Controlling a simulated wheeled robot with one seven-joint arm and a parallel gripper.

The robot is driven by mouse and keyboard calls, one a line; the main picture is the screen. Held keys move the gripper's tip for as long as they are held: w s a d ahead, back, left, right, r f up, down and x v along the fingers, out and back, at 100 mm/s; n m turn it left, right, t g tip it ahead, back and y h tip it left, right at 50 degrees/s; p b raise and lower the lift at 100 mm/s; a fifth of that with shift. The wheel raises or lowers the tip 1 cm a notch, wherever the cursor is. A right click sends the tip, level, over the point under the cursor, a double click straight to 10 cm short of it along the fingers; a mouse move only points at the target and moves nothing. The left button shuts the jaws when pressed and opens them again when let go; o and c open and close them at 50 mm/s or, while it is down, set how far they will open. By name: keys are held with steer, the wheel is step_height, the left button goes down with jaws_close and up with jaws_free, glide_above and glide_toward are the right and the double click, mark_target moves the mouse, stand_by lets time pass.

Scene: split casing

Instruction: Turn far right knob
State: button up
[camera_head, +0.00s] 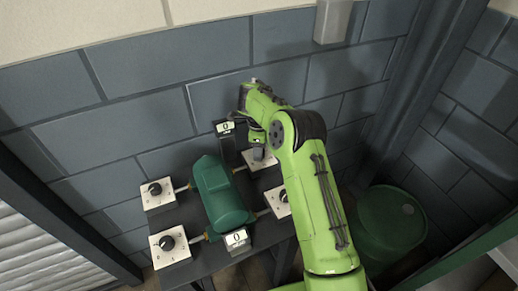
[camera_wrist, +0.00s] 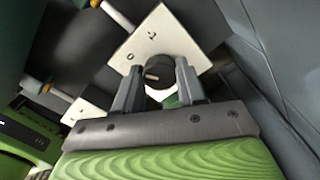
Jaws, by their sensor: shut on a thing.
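The far right knob is a black round knob (camera_wrist: 158,73) on a white square plate (camera_wrist: 160,38) with small dark marks. In the head view its plate (camera_head: 250,160) shows at the back right of the dark table, and my gripper and arm hide the knob there. My gripper (camera_wrist: 158,80) has one finger on each side of the knob and is shut on it. In the head view my gripper (camera_head: 257,150) comes down over the plate from above. The knob's pointer angle is hard to read.
A green casing (camera_head: 220,195) lies mid-table between the plates. Other knobs sit at the far left (camera_head: 154,188), near left (camera_head: 167,242) and near right (camera_head: 284,196). Small display blocks marked 0 stand behind (camera_head: 225,127) and before (camera_head: 236,238) the casing. A green barrel (camera_head: 390,225) stands right.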

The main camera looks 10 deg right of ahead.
steer(key=shift+w+r, duration=0.1)
steer(key=o, duration=1.1)
step_height(320, 180, up, 16)
steer(key=p, duration=0.5)
steer(key=shift+f, duration=0.2)
